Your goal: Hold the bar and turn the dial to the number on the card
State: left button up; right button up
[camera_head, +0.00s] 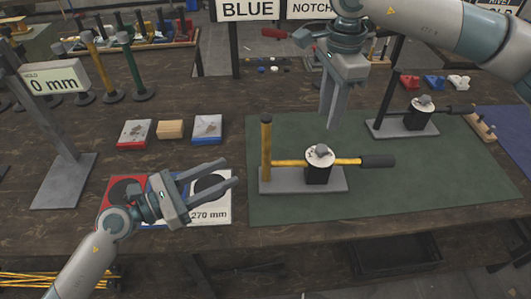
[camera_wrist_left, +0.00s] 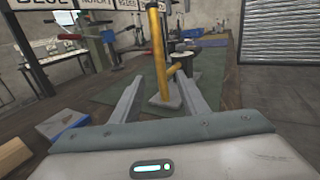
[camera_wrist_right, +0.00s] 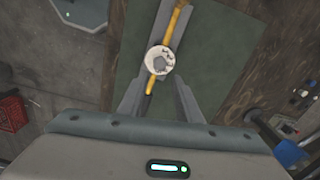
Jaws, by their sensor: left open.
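A press stands on a grey base plate (camera_head: 275,186) with a yellow upright post (camera_head: 266,135), a yellow horizontal bar (camera_head: 347,161) with a black handle, and a round white dial (camera_head: 310,157) with a grey knob on a black block. My left gripper (camera_head: 229,173) is open and empty, left of the post; its left wrist view shows the post (camera_wrist_left: 158,45) ahead between the fingers. My right gripper (camera_head: 333,125) is open, pointing down above the dial, which shows between its fingers (camera_wrist_right: 160,60). A card reading "270 mm" (camera_head: 212,214) lies partly hidden under my left gripper.
A second press (camera_head: 420,113) stands behind right on the green mat (camera_head: 400,200). A "HOLD 0 mm" sign (camera_head: 53,79) stands at left. Small blocks (camera_head: 170,129) lie behind my left gripper. Several coloured posts (camera_head: 130,65) stand at back left. The mat's front is clear.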

aim_at(267, 154)
pick_arm(q)
jog(key=x, duration=1.3)
